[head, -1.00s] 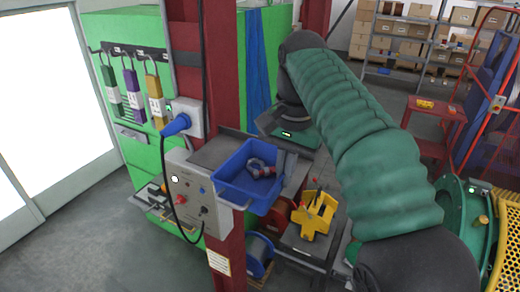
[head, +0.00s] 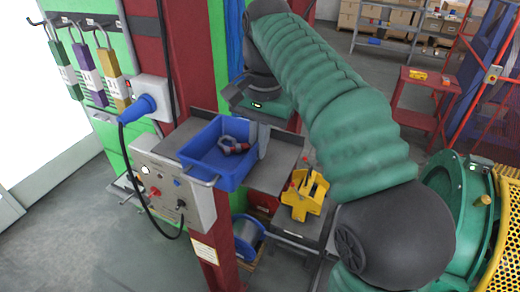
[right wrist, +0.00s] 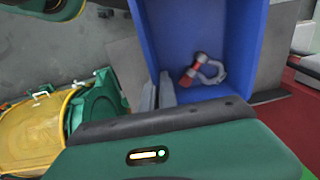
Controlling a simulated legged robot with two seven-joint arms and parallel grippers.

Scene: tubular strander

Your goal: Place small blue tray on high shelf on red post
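The small blue tray (head: 208,173) is at the red post (head: 190,60), at a grey shelf (head: 191,132), with a grey and red shackle (head: 234,147) inside. I cannot tell whether its underside touches the shelf. My right gripper (head: 258,139) is at the tray's right wall. In the right wrist view its two fingers (right wrist: 158,92) straddle the wall of the blue tray (right wrist: 205,25) with a narrow gap and appear closed on it. The shackle (right wrist: 203,70) shows inside the tray there. My left gripper is not in view.
A control box (head: 165,185) with a blue plug (head: 137,108) and black cable is left of the tray. A yellow tool (head: 303,195) stands lower right. Padlocks (head: 88,75) hang at left. A green machine (head: 455,215) is at right. Floor is clear at lower left.

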